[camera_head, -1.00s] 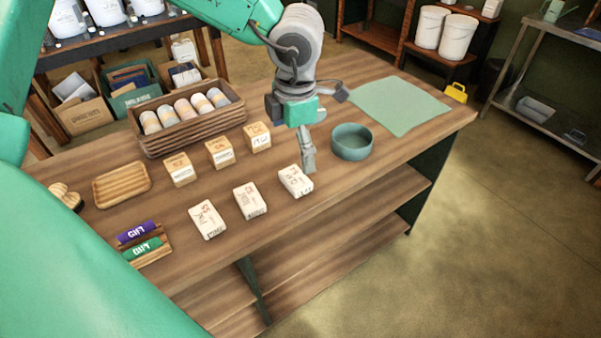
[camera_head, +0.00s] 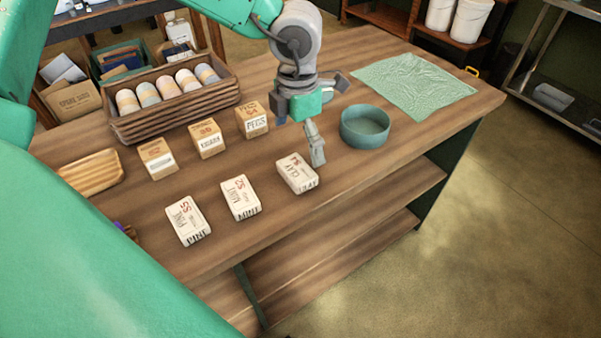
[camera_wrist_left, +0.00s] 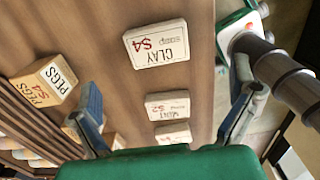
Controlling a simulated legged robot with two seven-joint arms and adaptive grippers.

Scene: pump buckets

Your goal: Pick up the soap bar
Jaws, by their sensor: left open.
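Three pale wrapped soap bars lie in a row near the table's front: a clay bar (camera_head: 297,174), a mint bar (camera_head: 240,198) and a pine bar (camera_head: 188,221). My left gripper (camera_head: 326,118) is open and empty above the table, beside and behind the clay bar in the head view. One finger appears close to that bar's right end; contact cannot be told. In the left wrist view, the clay bar (camera_wrist_left: 157,45) lies beyond the spread fingers (camera_wrist_left: 166,98), with the mint bar (camera_wrist_left: 167,105) nearer.
Boxes, including a pegs box (camera_head: 252,120), stand behind the bars. A wooden crate (camera_head: 172,101) of rolls is at the back left. A teal bowl (camera_head: 363,128) and green cloth (camera_head: 415,87) are to the right. The front table strip is clear.

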